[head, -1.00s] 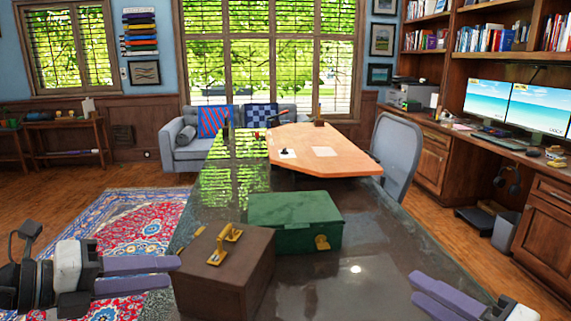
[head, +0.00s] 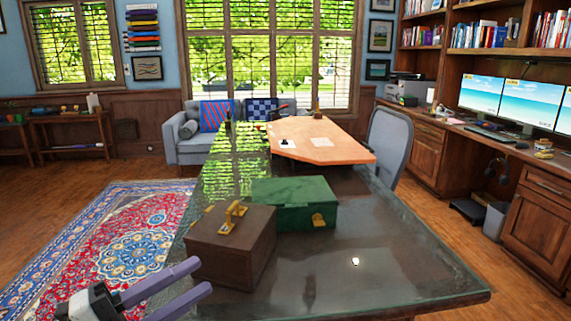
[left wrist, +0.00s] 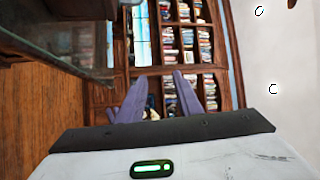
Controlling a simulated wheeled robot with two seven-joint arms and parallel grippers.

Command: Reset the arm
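My left gripper (head: 201,277) is at the bottom left of the head view, its two purple fingers apart with nothing between them. In the picture it lies just below the brown box (head: 232,253), near the table's left edge. The left wrist view shows the same open gripper (left wrist: 164,78), with a clear gap between the fingers. My right gripper is not in view.
The brown box has a gold handle and stands on the dark glossy table (head: 375,265). A green box (head: 292,205) sits behind it. The table's right front part is clear. A patterned rug (head: 105,245) lies left. A grey chair (head: 390,145) stands behind right.

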